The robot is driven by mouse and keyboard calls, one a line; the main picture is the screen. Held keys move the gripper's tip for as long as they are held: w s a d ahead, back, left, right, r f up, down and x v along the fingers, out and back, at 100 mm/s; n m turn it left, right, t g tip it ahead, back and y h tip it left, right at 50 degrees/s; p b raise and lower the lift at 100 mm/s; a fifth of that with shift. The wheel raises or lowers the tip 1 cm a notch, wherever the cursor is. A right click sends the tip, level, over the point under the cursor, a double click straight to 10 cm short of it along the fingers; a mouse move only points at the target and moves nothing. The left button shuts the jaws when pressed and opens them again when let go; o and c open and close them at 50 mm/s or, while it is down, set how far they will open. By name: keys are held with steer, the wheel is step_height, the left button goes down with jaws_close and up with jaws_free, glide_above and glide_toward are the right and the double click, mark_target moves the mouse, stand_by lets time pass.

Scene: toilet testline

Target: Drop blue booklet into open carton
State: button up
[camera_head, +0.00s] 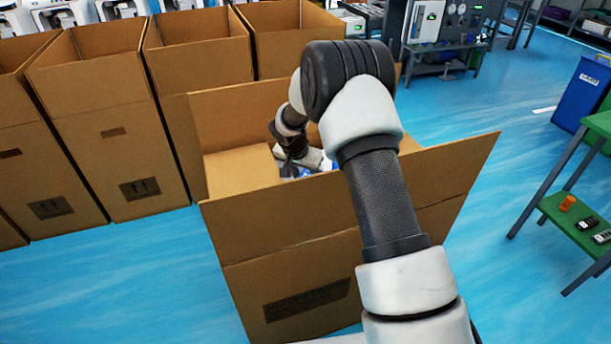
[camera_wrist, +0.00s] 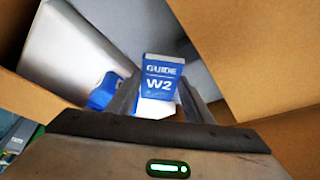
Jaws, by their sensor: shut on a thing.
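The open carton (camera_head: 290,225) stands upright in the middle of the head view with its flaps spread. My gripper (camera_head: 305,158) reaches down into its mouth, partly hidden by my own arm. In the wrist view, my gripper (camera_wrist: 160,100) is shut on the blue booklet (camera_wrist: 159,78), which has "GUIDE W2" in white on it. The booklet stands between the two fingers, above pale contents of the carton. In the head view, small blue patches show near the gripper, but I cannot tell which is the booklet. Brown carton walls or flaps (camera_wrist: 245,50) surround the gripper in the wrist view.
A large white item (camera_wrist: 75,45) and a small blue item (camera_wrist: 104,91) lie inside the carton. Several other open cartons (camera_head: 110,150) stand in a row at the left. A green-topped table (camera_head: 575,225) stands at the right. Blue floor is free between.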

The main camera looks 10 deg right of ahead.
steer(key=shift+f+b, duration=0.45)
steer(key=shift+f, duration=0.05)
steer(key=shift+r, duration=0.1)
steer(key=o, duration=1)
steer(key=shift+o, duration=0.2)
